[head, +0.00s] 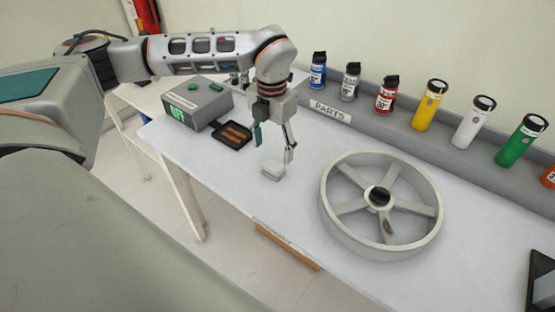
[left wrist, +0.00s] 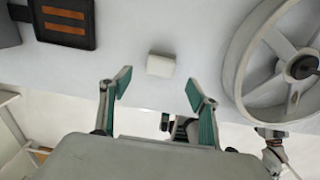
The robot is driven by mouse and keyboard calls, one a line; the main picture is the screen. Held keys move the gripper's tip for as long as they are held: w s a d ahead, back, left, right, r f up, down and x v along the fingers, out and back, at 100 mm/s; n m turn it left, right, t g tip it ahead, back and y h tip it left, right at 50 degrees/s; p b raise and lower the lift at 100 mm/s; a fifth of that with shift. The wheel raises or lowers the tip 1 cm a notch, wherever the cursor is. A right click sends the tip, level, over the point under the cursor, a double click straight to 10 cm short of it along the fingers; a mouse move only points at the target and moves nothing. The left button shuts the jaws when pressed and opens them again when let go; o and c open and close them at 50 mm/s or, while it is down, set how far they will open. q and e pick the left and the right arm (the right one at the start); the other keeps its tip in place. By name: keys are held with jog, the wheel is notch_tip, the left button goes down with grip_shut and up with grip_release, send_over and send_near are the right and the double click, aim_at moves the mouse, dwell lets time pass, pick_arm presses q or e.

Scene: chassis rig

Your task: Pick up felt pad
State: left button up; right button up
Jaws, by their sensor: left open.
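The felt pad looks like a small off-white block (head: 272,169) lying on the white table, left of the large grey wheel. It also shows in the left wrist view (left wrist: 161,65), beyond the fingertips and roughly between them. My left gripper (head: 273,145) is open and empty above the table, just behind the pad in the head view. In the left wrist view its green-lined fingers (left wrist: 158,88) are spread apart and do not touch the pad. My right gripper is not clearly seen in the head view.
The grey spoked wheel (head: 428,234) lies right of the pad. A black tray (head: 218,141) with orange-brown strips and a grey box (head: 197,103) stand to the left. A rail labelled PARTS (head: 331,111) holds several bottles along the back. The table's front edge is near the pad.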

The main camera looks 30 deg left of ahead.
aim_at(274, 164)
pick_arm(q)
jog(key=shift+s+f, duration=0.25)
jog(key=shift+f, duration=0.7)
jog(key=f, duration=0.3)
jog(key=f+p, duration=0.1)
jog(key=shift+w+f, duration=0.15)
jog(key=shift+w, duration=0.1)
jog(key=shift+f, duration=0.5)
jog(key=c, duration=1.2)
pick_arm(e)
jog(key=shift+s+r, duration=0.3)
